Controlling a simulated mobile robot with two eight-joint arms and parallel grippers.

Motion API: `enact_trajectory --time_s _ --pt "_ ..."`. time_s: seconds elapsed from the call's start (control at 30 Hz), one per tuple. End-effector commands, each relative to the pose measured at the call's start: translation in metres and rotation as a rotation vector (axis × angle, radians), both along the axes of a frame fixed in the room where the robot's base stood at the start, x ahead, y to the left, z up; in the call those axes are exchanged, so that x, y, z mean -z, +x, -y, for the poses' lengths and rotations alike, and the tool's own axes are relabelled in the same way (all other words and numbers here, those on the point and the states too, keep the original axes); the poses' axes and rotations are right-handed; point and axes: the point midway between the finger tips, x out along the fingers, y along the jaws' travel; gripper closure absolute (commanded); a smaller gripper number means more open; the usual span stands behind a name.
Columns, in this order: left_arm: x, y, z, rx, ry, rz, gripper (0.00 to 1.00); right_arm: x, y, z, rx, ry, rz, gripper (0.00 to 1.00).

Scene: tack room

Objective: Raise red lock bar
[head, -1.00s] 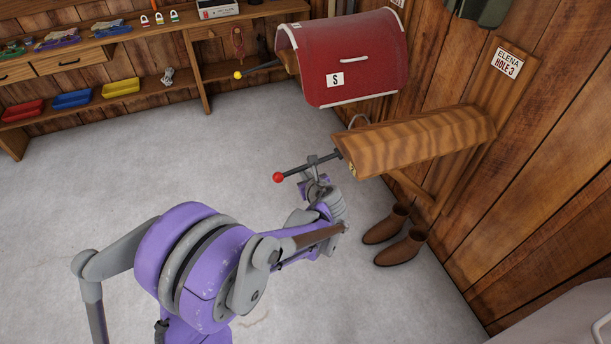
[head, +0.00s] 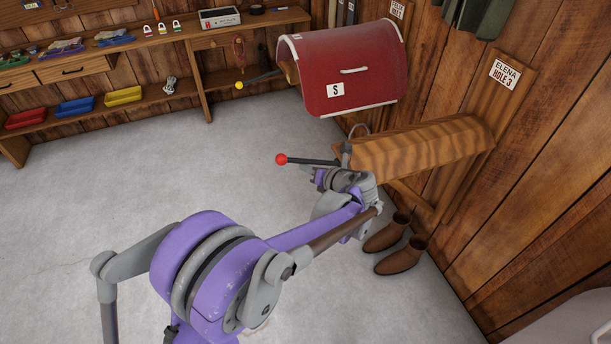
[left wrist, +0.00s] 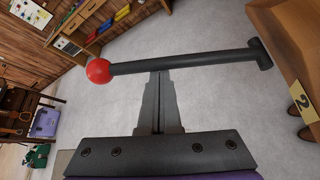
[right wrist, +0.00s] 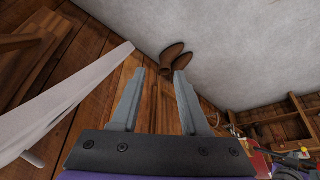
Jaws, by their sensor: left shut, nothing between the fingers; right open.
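The red lock bar is a dark rod with a red ball end (head: 281,159). It sticks out left from the front of the bare wooden rack (head: 425,148) and looks nearly level in the head view. In the left wrist view the rod (left wrist: 205,61) crosses above my fingers, its ball at left and its hinge end at right by the wood. My left gripper (head: 346,146) is shut and empty at the rod, fingertips overlapping it; whether they touch is unclear. My right gripper (right wrist: 160,72) is open and empty, away from the bar.
A red saddle-shaped cover marked S (head: 345,65) sits on the rack behind, with a yellow-balled bar (head: 240,85). Brown boots (head: 400,257) stand on the floor below. A workbench (head: 130,45) lines the back wall. The floor at left is open.

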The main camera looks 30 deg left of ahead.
Motion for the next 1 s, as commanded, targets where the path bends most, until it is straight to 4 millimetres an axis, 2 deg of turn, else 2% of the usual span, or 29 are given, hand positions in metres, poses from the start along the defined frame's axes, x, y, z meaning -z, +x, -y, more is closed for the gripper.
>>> enact_trajectory --time_s 0.33,0.6,0.8,1.0 --pt "-0.033 0.017 0.014 0.002 0.215 -0.250 1.00 0.000 0.000 0.000 0.000 0.000 0.000 0.55" --pt "-0.054 0.034 0.029 0.003 0.212 -0.248 1.00 -0.001 0.000 0.000 0.000 0.000 0.000 0.55" --pt "-0.064 0.048 0.041 0.002 0.306 -0.357 1.00 -0.002 0.000 0.000 0.000 0.000 0.001 0.55" --pt "-0.070 0.062 0.052 0.002 0.302 -0.352 1.00 -0.003 0.000 0.000 0.000 0.000 0.001 0.55"
